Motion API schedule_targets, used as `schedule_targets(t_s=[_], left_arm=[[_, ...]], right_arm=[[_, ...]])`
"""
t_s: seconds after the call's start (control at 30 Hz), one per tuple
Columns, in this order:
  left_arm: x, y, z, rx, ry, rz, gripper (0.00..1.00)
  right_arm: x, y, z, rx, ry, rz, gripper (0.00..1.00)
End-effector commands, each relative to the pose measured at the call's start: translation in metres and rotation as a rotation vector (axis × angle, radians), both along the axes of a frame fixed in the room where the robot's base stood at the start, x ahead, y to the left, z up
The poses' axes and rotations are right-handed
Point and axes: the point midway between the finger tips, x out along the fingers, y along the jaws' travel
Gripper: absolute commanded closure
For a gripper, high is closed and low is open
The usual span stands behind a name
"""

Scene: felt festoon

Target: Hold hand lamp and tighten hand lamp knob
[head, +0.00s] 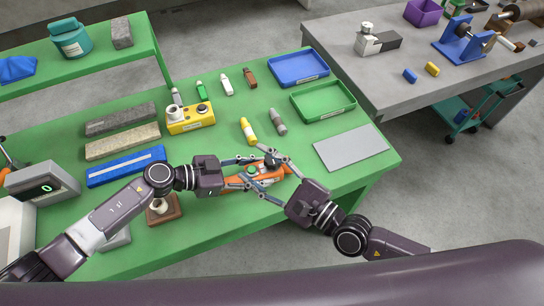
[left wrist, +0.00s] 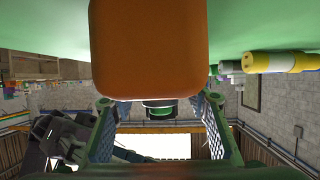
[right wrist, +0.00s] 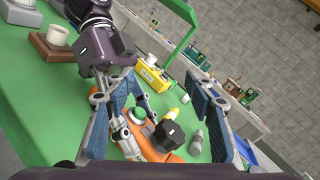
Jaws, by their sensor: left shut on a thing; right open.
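The orange hand lamp (head: 237,184) is near the front edge of the green table (head: 225,240). It has a green round part (right wrist: 137,116) and a dark faceted knob (right wrist: 164,136). My left gripper (head: 246,172) is shut on the lamp; its orange body (left wrist: 150,50) fills the top middle of the left wrist view. My right gripper (right wrist: 165,92) is open, its fingers spread over the lamp's right end, with the knob showing between them. The head view does not show whether the right fingers touch the knob; the crossing fingers partly hide the lamp.
A grey plate (head: 350,148), green tray (head: 323,101) and blue tray (head: 298,68) lie to the right. A brown block with a white cup (head: 163,210) is close to my left arm.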

Motion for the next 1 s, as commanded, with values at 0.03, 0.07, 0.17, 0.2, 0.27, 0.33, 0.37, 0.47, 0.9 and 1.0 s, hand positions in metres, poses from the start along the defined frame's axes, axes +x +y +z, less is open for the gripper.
schedule_targets(t_s=[0.03, 0.07, 0.17, 0.2, 0.27, 0.33, 0.37, 0.47, 0.9, 1.0], left_arm=[[0.000, 0.000, 0.000, 0.000, 0.000, 0.000, 0.89], [0.000, 0.000, 0.000, 0.000, 0.000, 0.000, 0.89], [0.000, 0.000, 0.000, -0.001, 0.000, 0.000, 0.89], [0.000, 0.000, 0.000, -0.001, 0.000, 0.000, 0.89], [0.000, 0.000, 0.000, -0.001, 0.000, 0.000, 0.89], [0.000, 0.000, 0.000, -0.001, 0.000, 0.000, 0.89], [0.000, 0.000, 0.001, -0.001, 0.000, 0.000, 0.89], [0.000, 0.000, 0.001, -0.001, 0.000, 0.000, 0.89], [0.000, 0.000, 0.001, -0.001, 0.000, 0.000, 0.89], [0.000, 0.000, 0.001, -0.001, 0.000, 0.000, 0.89]], right_arm=[[-0.009, -0.011, -0.012, 0.068, 0.068, -0.049, 0.50], [-0.013, -0.019, -0.016, 0.111, 0.102, -0.080, 0.50], [-0.027, -0.042, -0.031, 0.239, 0.199, -0.172, 0.50], [-0.032, -0.051, -0.036, 0.283, 0.229, -0.204, 0.50], [-0.039, -0.063, -0.042, 0.341, 0.268, -0.247, 0.50], [-0.046, -0.074, -0.047, 0.392, 0.299, -0.286, 0.50], [-0.049, -0.078, -0.049, 0.412, 0.310, -0.300, 0.50], [-0.054, -0.086, -0.053, 0.451, 0.331, -0.329, 0.50], [0.003, -0.061, -0.052, 0.470, 0.335, -0.340, 0.50], [0.020, -0.053, -0.052, 0.468, 0.336, -0.340, 0.50]])
